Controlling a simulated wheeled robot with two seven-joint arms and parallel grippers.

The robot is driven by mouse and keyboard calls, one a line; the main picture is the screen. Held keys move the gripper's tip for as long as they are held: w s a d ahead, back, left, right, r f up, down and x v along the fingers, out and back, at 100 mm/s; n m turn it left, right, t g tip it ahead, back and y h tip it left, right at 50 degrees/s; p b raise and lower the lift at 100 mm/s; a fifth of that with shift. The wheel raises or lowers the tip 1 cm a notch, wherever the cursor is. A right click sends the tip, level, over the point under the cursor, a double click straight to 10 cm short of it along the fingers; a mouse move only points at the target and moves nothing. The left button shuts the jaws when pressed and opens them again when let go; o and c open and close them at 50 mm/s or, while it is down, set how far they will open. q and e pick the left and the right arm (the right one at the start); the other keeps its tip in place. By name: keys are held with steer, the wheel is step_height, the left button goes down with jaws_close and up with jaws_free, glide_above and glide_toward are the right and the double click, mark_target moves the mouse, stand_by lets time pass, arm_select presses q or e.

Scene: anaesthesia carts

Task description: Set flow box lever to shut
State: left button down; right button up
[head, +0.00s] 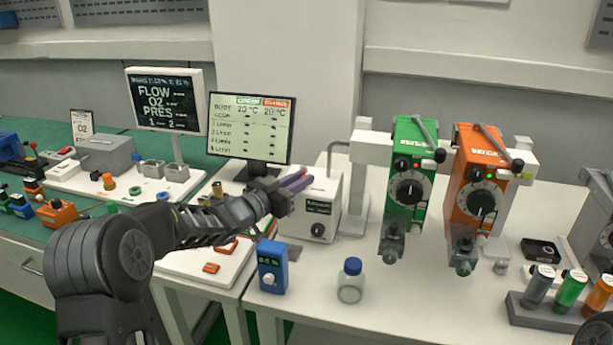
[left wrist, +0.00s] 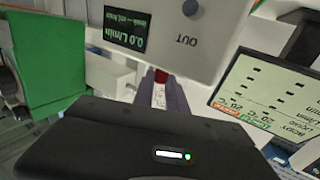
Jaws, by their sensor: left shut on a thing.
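The flow box (head: 326,228) is a white box with a small dark display and a knob on its front, standing on the white bench. It also shows upside down in the left wrist view (left wrist: 188,50), where its display reads 0.0 L/min beside the word OUT. My left gripper (head: 297,180) is at the upper left of the box. In the left wrist view its fingers (left wrist: 160,90) are shut on a small part with a red end (left wrist: 161,76), which looks like the lever, close against the box. The fingers hide most of the lever.
A monitor (head: 248,128) stands close behind my left gripper. Green (head: 406,170) and orange (head: 472,180) vaporizers hang to the right. A blue meter (head: 271,268) and a blue-capped jar (head: 351,280) stand in front of the box.

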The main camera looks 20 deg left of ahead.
arm_select(q)
steer(key=shift+a+r+m+g+h+p, duration=0.25)
steer(key=shift+a+m+g+h+p, duration=0.4)
steer(key=shift+h+p, duration=0.35)
steer(key=shift+a+f+m+g+h+p, duration=0.2)
steer(key=shift+a+m+g+h+p, duration=0.4)
steer(key=shift+m+g+h+p, duration=0.4)
arm_select(e)
steer(key=shift+a+r, duration=0.2)
steer(key=shift+r, duration=1)
steer(key=shift+a+r, duration=0.2)
steer(key=shift+r, duration=1)
arm_select(q)
steer(key=c, duration=1.3)
jaws_free()
steer(key=shift+c, duration=0.2)
steer(key=b+v, duration=0.2)
steer(key=v, duration=0.5)
steer(key=shift+s+a+f, duration=0.2)
steer(key=shift+a, duration=0.05)
arm_select(e)
steer(key=shift+f, duration=0.8)
